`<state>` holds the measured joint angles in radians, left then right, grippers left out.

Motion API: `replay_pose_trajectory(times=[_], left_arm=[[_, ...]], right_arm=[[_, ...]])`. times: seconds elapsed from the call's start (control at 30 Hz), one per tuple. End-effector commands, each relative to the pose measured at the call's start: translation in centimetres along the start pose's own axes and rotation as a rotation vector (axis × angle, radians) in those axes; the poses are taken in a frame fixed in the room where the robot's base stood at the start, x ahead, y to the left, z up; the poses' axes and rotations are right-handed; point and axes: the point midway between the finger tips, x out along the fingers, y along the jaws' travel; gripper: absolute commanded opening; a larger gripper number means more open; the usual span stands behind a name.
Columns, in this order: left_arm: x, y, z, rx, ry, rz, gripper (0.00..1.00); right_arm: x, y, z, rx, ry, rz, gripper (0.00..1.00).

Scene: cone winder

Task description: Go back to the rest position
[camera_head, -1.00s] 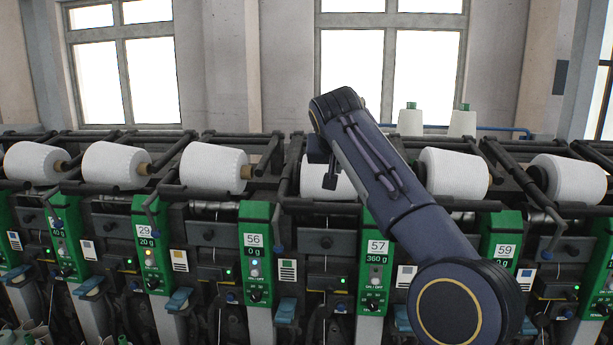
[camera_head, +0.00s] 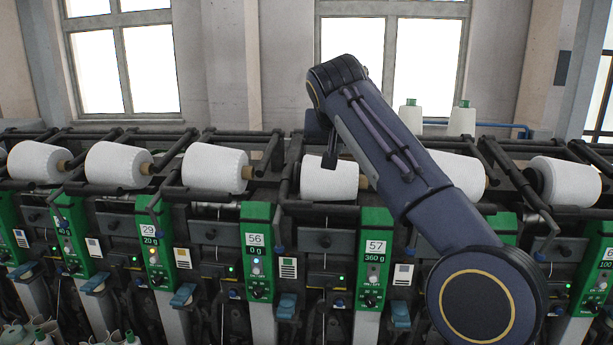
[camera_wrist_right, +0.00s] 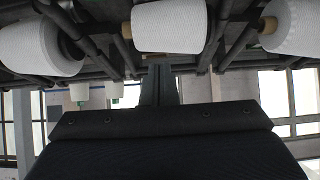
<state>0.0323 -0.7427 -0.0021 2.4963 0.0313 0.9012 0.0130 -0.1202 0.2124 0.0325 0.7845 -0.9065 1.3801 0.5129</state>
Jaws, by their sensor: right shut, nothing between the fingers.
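My right arm rises from the lower right of the head view and bends at the top. My right gripper (camera_head: 329,161) hangs down from it, small and dark, in front of a white yarn cone (camera_head: 330,180). In the right wrist view the right gripper (camera_wrist_right: 160,84) is shut, with nothing between its fingers. A white cone (camera_wrist_right: 168,26) shows beyond the fingertips there, apart from them as far as I can tell. My left gripper is not in view.
The winder carries a row of white cones (camera_head: 215,168) on dark arms. Green panels numbered 56 (camera_head: 257,255) and 57 (camera_head: 374,262) stand below. My arm partly hides another cone (camera_head: 466,175). Two cones (camera_head: 462,120) stand upright behind the machine. Open space lies above the row before the windows.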

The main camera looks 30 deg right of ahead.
Motion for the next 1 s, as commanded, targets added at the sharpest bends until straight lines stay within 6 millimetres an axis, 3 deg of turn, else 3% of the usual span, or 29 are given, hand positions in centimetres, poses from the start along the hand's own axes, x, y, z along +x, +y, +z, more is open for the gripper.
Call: replay_pose_trajectory(times=[0.37, 0.47, 0.53, 0.67, 0.77, 1.0], left_arm=[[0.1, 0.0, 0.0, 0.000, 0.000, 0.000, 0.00], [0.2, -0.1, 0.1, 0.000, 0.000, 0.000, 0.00], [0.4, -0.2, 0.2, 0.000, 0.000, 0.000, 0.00], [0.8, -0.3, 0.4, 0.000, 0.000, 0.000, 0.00], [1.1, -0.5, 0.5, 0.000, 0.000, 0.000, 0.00], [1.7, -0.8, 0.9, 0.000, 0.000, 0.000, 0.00]], right_arm=[[0.0, 0.0, 0.3, -0.005, -0.004, -0.005, 0.00], [0.0, 0.1, 1.7, -0.039, -0.026, -0.033, 0.00], [0.0, 0.1, 3.8, -0.079, -0.054, -0.073, 0.00], [-0.1, 0.2, 9.9, -0.173, -0.133, -0.179, 0.00], [-0.5, 0.3, 15.7, -0.231, -0.199, -0.270, 0.00], [-2.0, 0.8, 31.3, -0.302, -0.358, -0.478, 0.00]])
